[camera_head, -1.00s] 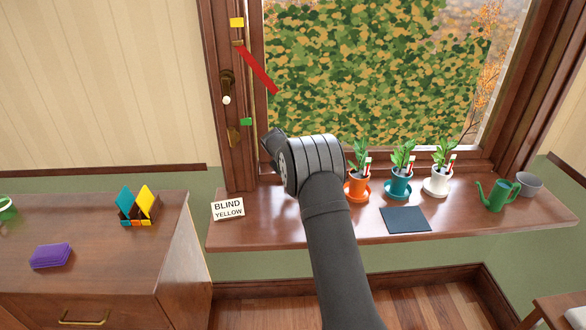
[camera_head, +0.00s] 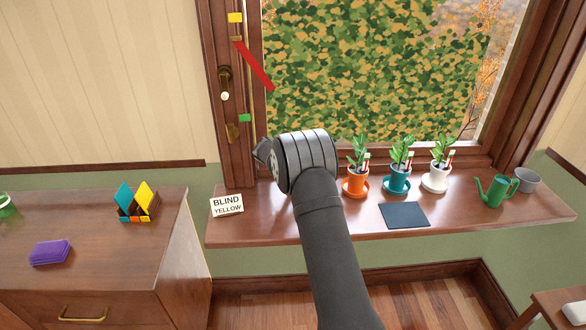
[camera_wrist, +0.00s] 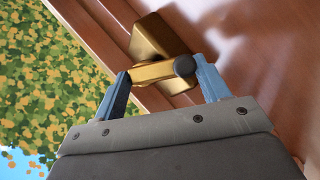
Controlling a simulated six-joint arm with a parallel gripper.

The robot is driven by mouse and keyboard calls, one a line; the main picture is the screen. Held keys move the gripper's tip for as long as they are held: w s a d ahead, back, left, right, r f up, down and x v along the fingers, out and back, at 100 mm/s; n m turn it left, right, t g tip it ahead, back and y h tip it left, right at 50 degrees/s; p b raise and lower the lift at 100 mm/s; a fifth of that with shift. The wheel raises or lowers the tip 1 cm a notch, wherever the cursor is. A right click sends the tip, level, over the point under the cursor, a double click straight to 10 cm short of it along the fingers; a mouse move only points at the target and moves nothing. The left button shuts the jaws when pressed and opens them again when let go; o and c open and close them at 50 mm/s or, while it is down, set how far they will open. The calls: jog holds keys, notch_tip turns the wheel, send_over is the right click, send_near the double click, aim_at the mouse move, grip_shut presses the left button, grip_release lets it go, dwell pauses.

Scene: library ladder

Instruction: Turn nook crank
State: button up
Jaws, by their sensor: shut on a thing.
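A brass crank shows in the wrist view, with a block-shaped mount (camera_wrist: 158,38), a short arm (camera_wrist: 150,72) and a dark round knob (camera_wrist: 184,66). My gripper (camera_wrist: 162,66) has its two blue-grey fingers on either side of the crank's arm and knob, closed on it. In the head view my wrist hides the fingers and this crank. The patterned green and yellow blind (camera_head: 370,70) covers most of the window. A card reading "BLIND YELLOW" (camera_head: 227,205) stands on the sill. A yellow tab (camera_head: 236,17), a red strip (camera_head: 254,65) and a green tab (camera_head: 245,118) are on the left frame.
A brass handle with a white knob (camera_head: 225,84) sits on the window frame. Three potted plants (camera_head: 400,178), a dark mat (camera_head: 404,215), a green watering can (camera_head: 496,190) and a grey pot (camera_head: 526,180) occupy the sill (camera_head: 300,228). A cabinet (camera_head: 110,265) stands left.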

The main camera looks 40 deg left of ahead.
jog(key=o, duration=1)
jog(key=shift+c, duration=0.2)
jog(key=v, duration=1.7)
jog(key=shift+r, duration=0.15)
jog(key=shift+s, duration=0.1)
